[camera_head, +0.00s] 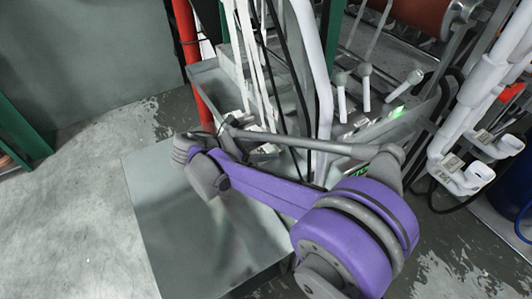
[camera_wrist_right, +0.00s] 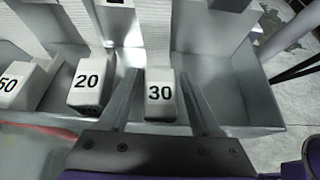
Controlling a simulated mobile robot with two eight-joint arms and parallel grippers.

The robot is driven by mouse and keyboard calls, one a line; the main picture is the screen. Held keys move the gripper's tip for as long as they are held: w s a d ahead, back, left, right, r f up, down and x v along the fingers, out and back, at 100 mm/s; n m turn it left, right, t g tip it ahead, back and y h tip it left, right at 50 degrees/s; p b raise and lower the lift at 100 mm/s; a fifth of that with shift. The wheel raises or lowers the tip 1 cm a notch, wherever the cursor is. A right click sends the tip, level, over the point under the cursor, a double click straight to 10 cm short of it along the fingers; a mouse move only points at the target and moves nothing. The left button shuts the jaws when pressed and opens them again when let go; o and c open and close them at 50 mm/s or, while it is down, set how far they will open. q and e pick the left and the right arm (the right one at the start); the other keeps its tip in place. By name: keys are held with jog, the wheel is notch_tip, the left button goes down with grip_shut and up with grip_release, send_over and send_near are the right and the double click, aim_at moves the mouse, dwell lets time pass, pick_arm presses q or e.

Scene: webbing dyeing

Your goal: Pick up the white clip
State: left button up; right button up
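A white clip marked 30 (camera_wrist_right: 160,100) stands between the two fingers of my right gripper (camera_wrist_right: 160,76) in the right wrist view. The fingers are apart, with a gap on each side of the clip. White clips marked 20 (camera_wrist_right: 88,84) and 50 (camera_wrist_right: 22,86) stand to its left. In the head view my right gripper (camera_head: 262,150) reaches into the grey metal tray (camera_head: 205,75), beside the white straps. The clip there is too small and partly covered to read. My left gripper is not in view.
A grey box top (camera_head: 165,205) lies below my arm. The floor at the left is clear.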

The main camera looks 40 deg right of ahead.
grip_shut()
